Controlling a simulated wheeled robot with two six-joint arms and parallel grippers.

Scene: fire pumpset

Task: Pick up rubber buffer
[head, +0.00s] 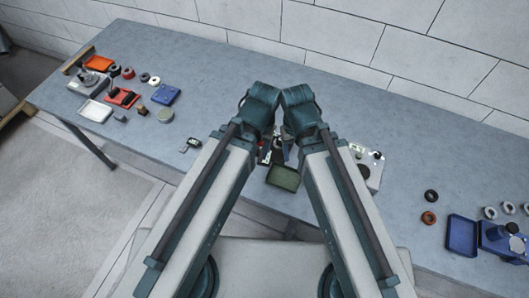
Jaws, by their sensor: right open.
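Which object is the rubber buffer I cannot tell for sure. A black ring (431,195) lies flat on the right part of the grey bench, behind an orange-brown ring (429,217). My two arms meet in the middle of the view. My right gripper (280,151) is low over the bench between the arms, partly hidden by them, and open. It is far from the rings on either side. My left gripper is mostly hidden behind the arms, so its jaws cannot be made out.
A green tray (285,179) sits just below the grippers. A light plate with knobs (366,172) is partly behind my right arm. A blue tray (462,235) and blue fixture (502,240) stand at right. Red, blue and white parts crowd the left.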

